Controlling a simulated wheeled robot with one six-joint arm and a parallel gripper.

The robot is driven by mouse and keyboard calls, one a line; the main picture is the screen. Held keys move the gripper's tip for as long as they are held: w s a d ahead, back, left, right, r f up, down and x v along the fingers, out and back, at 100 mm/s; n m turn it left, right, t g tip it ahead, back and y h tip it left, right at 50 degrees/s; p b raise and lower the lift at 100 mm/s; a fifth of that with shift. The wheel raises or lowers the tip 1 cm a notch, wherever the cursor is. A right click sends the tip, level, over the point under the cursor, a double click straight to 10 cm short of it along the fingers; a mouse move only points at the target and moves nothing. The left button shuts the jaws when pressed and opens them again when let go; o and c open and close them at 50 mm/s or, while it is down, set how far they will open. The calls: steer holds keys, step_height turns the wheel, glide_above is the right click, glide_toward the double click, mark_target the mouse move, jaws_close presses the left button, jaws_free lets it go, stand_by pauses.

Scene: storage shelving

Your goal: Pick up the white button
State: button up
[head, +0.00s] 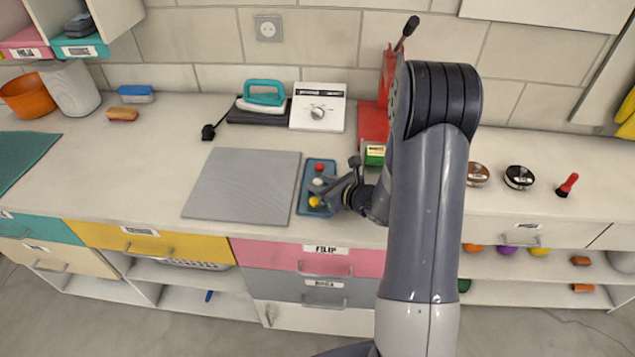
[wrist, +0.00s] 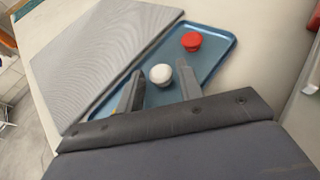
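The white button (wrist: 161,74) sits on the blue tray (wrist: 214,66) in the wrist view, just beyond and between the fingertips of my gripper (wrist: 160,78). My gripper is open, with a finger to either side of the button and gaps showing. In the head view the white button (head: 318,182) shows as a small pale spot on the tray (head: 304,199), and my gripper (head: 324,187) reaches over the tray from the right. A red button (wrist: 191,41) lies farther along the tray. A yellow button (head: 314,202) is at the tray's near end in the head view.
A grey board (head: 240,185) lies left of the tray. A red press-like tool (head: 375,115) and a green-labelled box (head: 374,154) stand behind. A white box with a dial (head: 318,108) and an iron (head: 262,98) are near the wall. The counter behind the board is mostly clear.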

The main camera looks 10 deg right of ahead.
steer(key=shift+c, duration=0.2)
steer(key=c, duration=0.7)
steer(key=shift+r, duration=0.15)
